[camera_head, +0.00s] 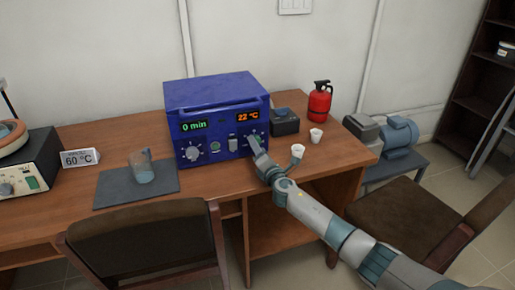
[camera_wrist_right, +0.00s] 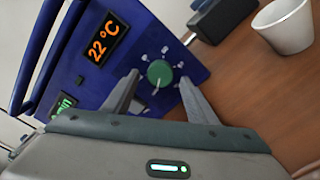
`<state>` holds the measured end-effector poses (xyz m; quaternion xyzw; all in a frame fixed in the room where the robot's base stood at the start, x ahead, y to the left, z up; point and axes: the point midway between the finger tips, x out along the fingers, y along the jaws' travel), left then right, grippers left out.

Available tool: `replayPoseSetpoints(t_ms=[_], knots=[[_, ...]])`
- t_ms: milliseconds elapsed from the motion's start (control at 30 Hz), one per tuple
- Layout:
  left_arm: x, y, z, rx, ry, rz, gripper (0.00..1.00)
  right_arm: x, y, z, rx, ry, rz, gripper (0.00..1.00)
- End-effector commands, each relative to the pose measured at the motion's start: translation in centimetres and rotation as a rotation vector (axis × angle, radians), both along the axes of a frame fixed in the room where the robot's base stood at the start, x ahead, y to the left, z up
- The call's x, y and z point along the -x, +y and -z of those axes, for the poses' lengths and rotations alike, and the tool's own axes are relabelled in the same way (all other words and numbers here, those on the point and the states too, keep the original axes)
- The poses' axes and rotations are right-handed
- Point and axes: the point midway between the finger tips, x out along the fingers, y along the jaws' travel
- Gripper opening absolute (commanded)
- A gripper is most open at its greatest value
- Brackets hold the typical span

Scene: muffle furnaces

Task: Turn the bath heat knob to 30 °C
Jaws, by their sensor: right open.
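The blue bath (camera_head: 215,98) stands on the desk. Its orange display (camera_head: 248,116) reads 22 °C and its green display (camera_head: 194,125) reads 0 min. In the right wrist view the round green heat knob (camera_wrist_right: 160,73), ringed by white marks, sits under the orange display (camera_wrist_right: 102,40). My right gripper (camera_wrist_right: 159,77) is open, with one fingertip on each side of the knob; I cannot tell whether they touch it. In the head view this gripper (camera_head: 256,146) is at the panel's right end and largely hides the knob. My left gripper is out of view.
A card (camera_head: 79,158) reading 60 °C and a beaker (camera_head: 143,168) on a dark mat (camera_head: 115,190) are left of the bath. White cups (camera_head: 316,135), a dark box (camera_head: 285,121) and a red extinguisher (camera_head: 319,102) are right. Chairs stand in front.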

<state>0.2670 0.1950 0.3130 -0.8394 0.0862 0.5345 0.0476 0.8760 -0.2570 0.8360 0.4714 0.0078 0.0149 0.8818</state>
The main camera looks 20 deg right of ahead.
Motion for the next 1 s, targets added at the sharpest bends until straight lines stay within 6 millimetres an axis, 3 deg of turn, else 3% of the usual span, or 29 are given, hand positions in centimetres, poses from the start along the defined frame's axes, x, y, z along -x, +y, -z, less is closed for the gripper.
replayPoseSetpoints(t_ms=[200,500,700,1000], knots=[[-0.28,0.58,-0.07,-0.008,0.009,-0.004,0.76,-1.12,0.05,-0.02,0.000,0.000,0.000,0.53],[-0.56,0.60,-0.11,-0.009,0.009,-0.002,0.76,-1.18,0.05,-0.01,0.000,0.001,-0.001,0.53],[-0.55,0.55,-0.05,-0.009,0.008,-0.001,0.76,-1.17,0.04,0.00,0.000,0.001,-0.001,0.11],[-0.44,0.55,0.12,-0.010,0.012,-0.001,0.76,-1.16,0.04,0.05,-0.017,0.001,-0.001,0.11]])
